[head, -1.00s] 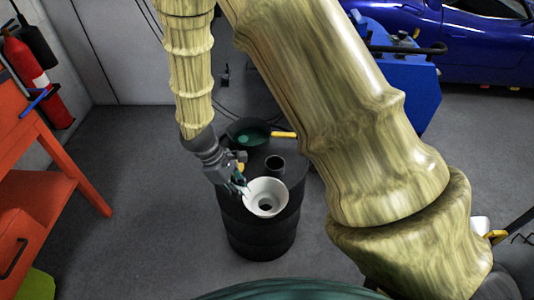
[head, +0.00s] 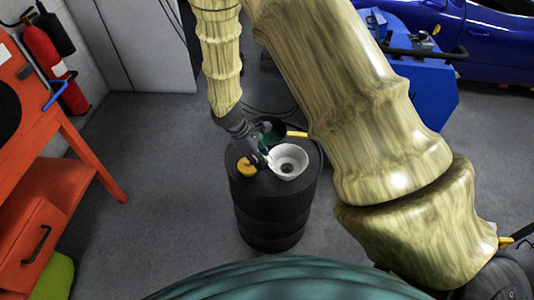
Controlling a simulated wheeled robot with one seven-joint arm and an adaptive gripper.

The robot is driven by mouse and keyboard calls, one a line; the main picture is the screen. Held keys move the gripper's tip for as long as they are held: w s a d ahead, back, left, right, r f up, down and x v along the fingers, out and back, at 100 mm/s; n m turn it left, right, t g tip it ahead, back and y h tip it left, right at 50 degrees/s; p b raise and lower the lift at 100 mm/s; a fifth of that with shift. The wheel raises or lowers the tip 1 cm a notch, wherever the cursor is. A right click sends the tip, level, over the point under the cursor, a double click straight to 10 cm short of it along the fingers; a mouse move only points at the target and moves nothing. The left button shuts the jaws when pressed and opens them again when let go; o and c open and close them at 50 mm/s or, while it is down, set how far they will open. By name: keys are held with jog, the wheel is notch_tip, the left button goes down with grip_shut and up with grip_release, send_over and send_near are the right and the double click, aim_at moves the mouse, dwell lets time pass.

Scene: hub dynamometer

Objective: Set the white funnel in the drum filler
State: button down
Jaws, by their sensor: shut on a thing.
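The white funnel (head: 290,162) is at the right part of the black drum's (head: 272,215) top, wide mouth up, with a dark hole at its centre. My gripper (head: 267,161) is shut on the funnel's left rim, reaching in from the upper left. The drum filler, a short dark upright tube, is not visible now; the funnel covers the place where it stood. I cannot tell whether the funnel's spout is inside the filler or just above it.
A yellow cap (head: 246,167) is at the left of the drum top. An orange bench (head: 62,150) stands left, a blue machine (head: 425,85) back right.

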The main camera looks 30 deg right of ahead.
jog(key=shift+w+d+f+p, duration=0.55)
jog(key=shift+w+d+f, duration=1.35)
jog(key=shift+w+f, duration=0.25)
jog(key=shift+f, duration=0.15)
jog(key=c, duration=1.4)
grip_release()
jog(key=shift+o, duration=0.2)
jog(key=b+v, duration=0.1)
jog(key=v, duration=1.1)
jog(key=shift+w+r, duration=0.2)
jog(key=shift+r, duration=0.1)
